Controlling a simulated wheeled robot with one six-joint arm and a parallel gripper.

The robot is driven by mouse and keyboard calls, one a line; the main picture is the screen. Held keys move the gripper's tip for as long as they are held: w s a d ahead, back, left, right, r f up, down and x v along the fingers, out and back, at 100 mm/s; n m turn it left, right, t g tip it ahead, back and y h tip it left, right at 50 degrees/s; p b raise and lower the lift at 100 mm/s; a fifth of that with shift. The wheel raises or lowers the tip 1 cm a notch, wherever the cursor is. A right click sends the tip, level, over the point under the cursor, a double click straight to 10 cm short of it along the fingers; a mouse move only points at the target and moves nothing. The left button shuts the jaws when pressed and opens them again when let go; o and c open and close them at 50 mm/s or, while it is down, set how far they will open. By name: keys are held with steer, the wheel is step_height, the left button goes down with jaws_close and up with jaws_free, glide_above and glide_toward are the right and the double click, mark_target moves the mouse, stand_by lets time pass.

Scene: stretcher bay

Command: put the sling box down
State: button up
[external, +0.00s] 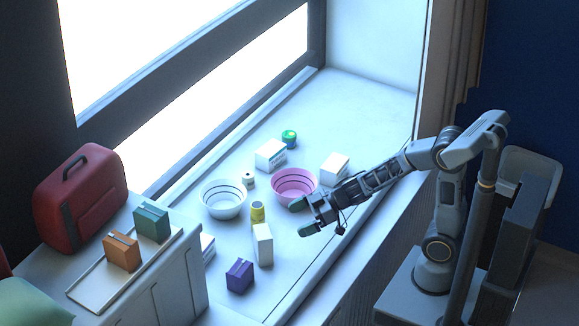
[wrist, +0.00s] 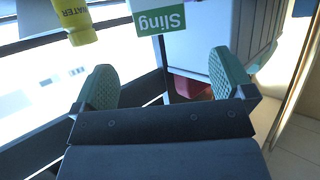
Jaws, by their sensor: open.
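The sling box (external: 263,246) is a tall white box standing upright on the window counter, just left of my gripper. Its green label reading "Sling" (wrist: 160,17) shows upside down at the top edge of the wrist view. My gripper (external: 304,216) is open and empty, with its green fingertips apart. In the wrist view its two fingers (wrist: 165,75) have nothing between them, and the box lies beyond them, clear of both. The rest of the box is cut off at the top of that view.
A yellow bottle (external: 258,212) stands close behind the box; it also shows in the wrist view (wrist: 75,18). A purple box (external: 240,275) stands in front. A white bowl (external: 223,200) and pink bowl (external: 295,187) are behind. The counter to the right front is clear.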

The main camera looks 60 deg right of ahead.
steer(key=d+r+m+t+h, duration=0.1)
steer(key=d+r+m+h, duration=0.1)
steer(key=d+m+h, duration=0.65)
steer(key=s+d+g, duration=0.3)
steer(key=s, duration=0.4)
steer(key=s+d+f+g, duration=0.1)
steer(key=s+g, duration=0.3)
steer(key=s, duration=0.4)
steer(key=shift+d+f+h, duration=0.3)
steer(key=shift+d+h, duration=0.15)
steer(key=shift+d, duration=0.45)
steer(key=shift+m, duration=0.25)
step_height(320, 180, up, 2)
steer(key=shift+r+p, duration=0.2)
steer(key=shift+p, duration=0.8)
steer(key=shift+c, duration=0.4)
stand_by(1.2)
